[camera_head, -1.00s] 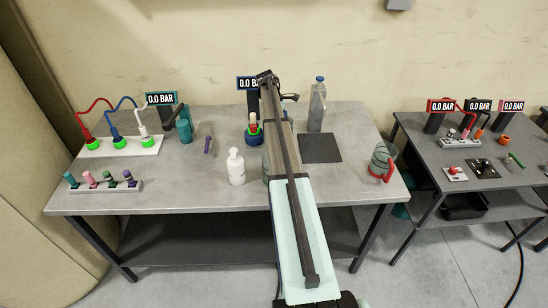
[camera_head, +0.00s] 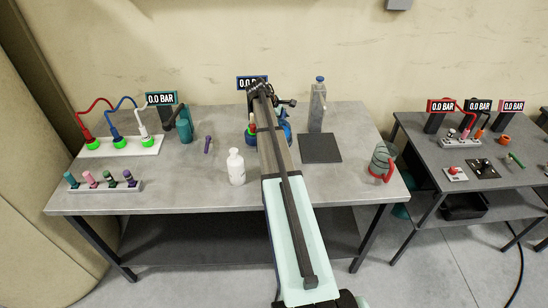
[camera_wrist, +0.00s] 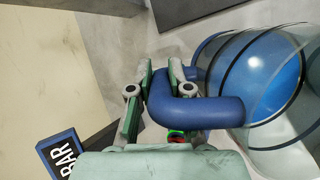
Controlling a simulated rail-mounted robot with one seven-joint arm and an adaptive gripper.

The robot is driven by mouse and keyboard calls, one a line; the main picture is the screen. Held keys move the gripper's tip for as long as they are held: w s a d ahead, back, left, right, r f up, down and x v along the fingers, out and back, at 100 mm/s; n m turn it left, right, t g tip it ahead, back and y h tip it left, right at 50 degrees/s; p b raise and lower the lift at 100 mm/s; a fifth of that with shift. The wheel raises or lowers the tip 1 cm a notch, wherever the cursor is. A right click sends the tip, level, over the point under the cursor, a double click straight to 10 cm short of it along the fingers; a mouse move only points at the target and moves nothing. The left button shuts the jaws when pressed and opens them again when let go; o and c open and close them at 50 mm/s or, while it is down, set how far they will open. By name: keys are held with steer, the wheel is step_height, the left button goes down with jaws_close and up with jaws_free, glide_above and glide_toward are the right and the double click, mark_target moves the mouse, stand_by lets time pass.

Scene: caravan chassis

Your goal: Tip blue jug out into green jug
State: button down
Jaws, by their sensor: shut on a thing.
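The blue jug (camera_wrist: 275,75) is clear-walled with dark bands, a thick blue handle (camera_wrist: 205,110) and blue inside it. My gripper (camera_wrist: 160,85) is shut on that handle in the wrist view, and the jug's body lies to its right. In the head view part of the blue jug (camera_head: 287,131) shows just right of my arm; the arm hides the rest, and its tilt is unclear. A clear greyish-green jug with a red handle (camera_head: 382,161) stands at the table's right edge. No jug with a green handle shows clearly; my arm hides part of the table.
A white bottle (camera_head: 236,167) stands left of my arm. A teal vessel (camera_head: 185,130) and a purple item (camera_head: 208,145) are farther left. A tall grey container (camera_head: 317,108) stands behind a dark square mat (camera_head: 320,148). The table right of the mat is fairly clear.

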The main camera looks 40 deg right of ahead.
mark_target(283, 110)
steer(key=shift+s+a+r+t+h, duration=0.2)
steer(key=shift+s+a+r+h, duration=0.15)
steer(key=shift+r, duration=0.2)
steer(key=shift+s+a+r+t+h, duration=0.25)
steer(key=shift+a+r, duration=0.1)
steer(key=shift+r, duration=0.15)
steer(key=shift+r+b, duration=0.15)
steer(key=shift+b, duration=0.3)
steer(key=shift+s+a+r+m+t+h+b, duration=0.15)
steer(key=shift+a+r+t+h+b, duration=0.1)
steer(key=shift+r+h+b, duration=0.25)
steer(key=shift+s+a+r+m+t+h+b, duration=0.1)
steer(key=shift+a+r+m+t+h+b, duration=0.15)
steer(key=shift+r+b, duration=0.35)
steer(key=shift+s+r+h+b, duration=0.1)
steer(key=shift+r+h+b, duration=0.15)
steer(key=shift+r+b, duration=0.35)
steer(key=shift+s+a+r+t+h+b, duration=0.15)
steer(key=shift+a+r+t+h+b, duration=0.2)
steer(key=shift+b, duration=0.5)
steer(key=shift+s+a+r+m+t+h+b, duration=0.25)
steer(key=shift+r+h+b, duration=0.3)
steer(key=shift+b, duration=0.6)
steer(key=shift+s+a+r+m+t+h+b, duration=0.25)
steer(key=shift+r+b, duration=0.4)
steer(key=shift+b, duration=0.45)
steer(key=shift+s+a+r+h+b, duration=0.4)
steer(key=shift+a+r+h+b, duration=0.3)
steer(key=shift+b, duration=1.1)
